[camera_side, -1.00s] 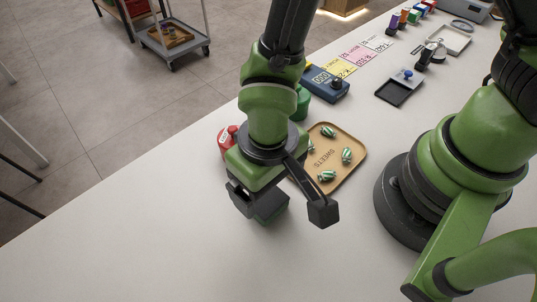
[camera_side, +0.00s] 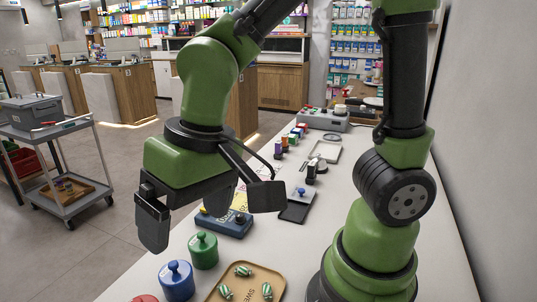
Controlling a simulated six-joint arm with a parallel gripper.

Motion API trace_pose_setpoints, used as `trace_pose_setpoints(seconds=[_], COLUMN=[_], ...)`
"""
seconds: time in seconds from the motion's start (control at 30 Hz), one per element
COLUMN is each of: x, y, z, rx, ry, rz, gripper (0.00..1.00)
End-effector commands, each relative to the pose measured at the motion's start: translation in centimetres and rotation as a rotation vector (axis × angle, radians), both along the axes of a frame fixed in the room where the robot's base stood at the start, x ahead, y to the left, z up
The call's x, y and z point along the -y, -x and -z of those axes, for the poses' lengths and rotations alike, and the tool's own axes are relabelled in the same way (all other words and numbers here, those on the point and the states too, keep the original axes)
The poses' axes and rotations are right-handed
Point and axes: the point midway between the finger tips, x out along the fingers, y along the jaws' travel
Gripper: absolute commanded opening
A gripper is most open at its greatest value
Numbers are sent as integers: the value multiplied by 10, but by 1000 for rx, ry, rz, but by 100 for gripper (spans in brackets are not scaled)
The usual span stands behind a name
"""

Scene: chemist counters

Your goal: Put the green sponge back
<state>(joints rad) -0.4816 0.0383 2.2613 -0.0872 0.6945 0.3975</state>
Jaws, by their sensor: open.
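I cannot make out a green sponge in this view. My gripper (camera_side: 208,222) hangs at the left centre, above the counter's far left part. Its dark fingers are spread wide apart, and I see nothing held between them. One finger is at the left and the other points right. The gripper body hides part of the counter behind it.
On the white counter (camera_side: 345,195) stand a green lidded pot (camera_side: 203,252), a blue one (camera_side: 176,284) and a red one (camera_side: 145,299), cut off below. Beside them are a wooden sweets tray (camera_side: 238,293), a blue counter device (camera_side: 232,226) and a black stamp pad (camera_side: 292,212).

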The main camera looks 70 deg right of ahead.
Motion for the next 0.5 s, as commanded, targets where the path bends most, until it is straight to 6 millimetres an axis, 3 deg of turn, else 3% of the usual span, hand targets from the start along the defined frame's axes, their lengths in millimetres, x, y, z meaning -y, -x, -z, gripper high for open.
trace_pose_setpoints(seconds=[0.03,0.2,0.33,0.5], x=[17,62,81,91], y=[3,28,49,65], z=[-19,-59,-74,-81], rx=[53,209,312,387], ry=[-30,-86,-99,-97], rz=[41,132,177,203], gripper=[89,89,89,89])
